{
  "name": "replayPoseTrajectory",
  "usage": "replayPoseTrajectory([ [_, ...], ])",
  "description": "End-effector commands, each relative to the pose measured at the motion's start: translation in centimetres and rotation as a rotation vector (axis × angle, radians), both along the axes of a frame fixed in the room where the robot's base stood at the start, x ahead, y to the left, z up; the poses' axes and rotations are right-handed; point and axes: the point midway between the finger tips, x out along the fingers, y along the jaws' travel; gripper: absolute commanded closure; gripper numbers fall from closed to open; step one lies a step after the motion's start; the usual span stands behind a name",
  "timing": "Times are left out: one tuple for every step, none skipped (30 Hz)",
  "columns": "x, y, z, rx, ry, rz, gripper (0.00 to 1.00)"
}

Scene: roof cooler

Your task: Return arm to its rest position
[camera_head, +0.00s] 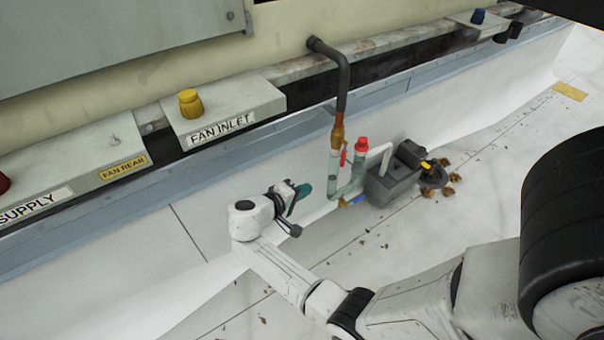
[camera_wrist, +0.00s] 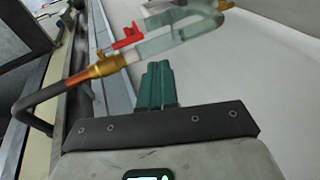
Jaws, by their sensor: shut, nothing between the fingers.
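My gripper (camera_head: 304,189) is at the end of my arm, in the middle of the head view. Its green fingers show side by side in the wrist view (camera_wrist: 157,84), shut with nothing between them. In the head view it is left of the clear pipe trap (camera_head: 335,172) and apart from it. In the wrist view the clear trap (camera_wrist: 165,42), with its brass fitting (camera_wrist: 108,65) and red valve handle (camera_wrist: 128,36), lies beyond the fingertips. My arm reaches in from the lower right of the head view.
A grey pump box (camera_head: 392,182) stands right of the trap, with brown leaves (camera_head: 448,178) and debris beside it. A dark pipe (camera_head: 343,85) comes down from the unit. The ledge holds boxes labelled FAN INLET (camera_head: 222,112) and FAN REAR (camera_head: 122,167). White floor (camera_head: 480,200) is open at right.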

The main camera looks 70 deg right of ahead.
Motion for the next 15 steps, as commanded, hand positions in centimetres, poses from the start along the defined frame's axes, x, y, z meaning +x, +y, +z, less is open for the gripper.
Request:
replayPoseTrajectory([
  [0.1, 0.2, 0.0, 0.000, 0.000, 0.000, 1.00],
  [0.1, 0.2, 0.0, 0.000, -0.001, 0.000, 1.00],
  [0.1, 0.3, 0.0, 0.000, -0.001, 0.000, 1.00],
  [0.1, 0.3, 0.0, 0.000, -0.001, 0.000, 1.00],
  [0.1, 0.3, 0.0, 0.000, -0.001, 0.000, 1.00],
  [0.1, 0.3, 0.0, 0.000, -0.001, 0.000, 1.00],
  [0.1, 0.3, 0.0, 0.000, -0.001, 0.000, 1.00],
  [0.1, 0.3, 0.0, 0.001, -0.001, 0.000, 1.00],
  [0.0, 0.3, -0.1, 0.003, -0.003, -0.001, 1.00],
  [-0.2, 0.4, -0.1, 0.009, -0.005, -0.002, 1.00],
  [-0.4, 0.5, -0.2, 0.017, -0.010, -0.002, 1.00],
  [-0.8, 0.7, -0.4, 0.036, -0.020, -0.005, 1.00],
  [-1.3, 0.9, -0.7, 0.053, -0.029, -0.006, 1.00],
  [-1.8, 1.2, -0.9, 0.076, -0.041, -0.009, 1.00],
  [-2.6, 1.8, -1.3, 0.116, -0.058, -0.009, 1.00],
])
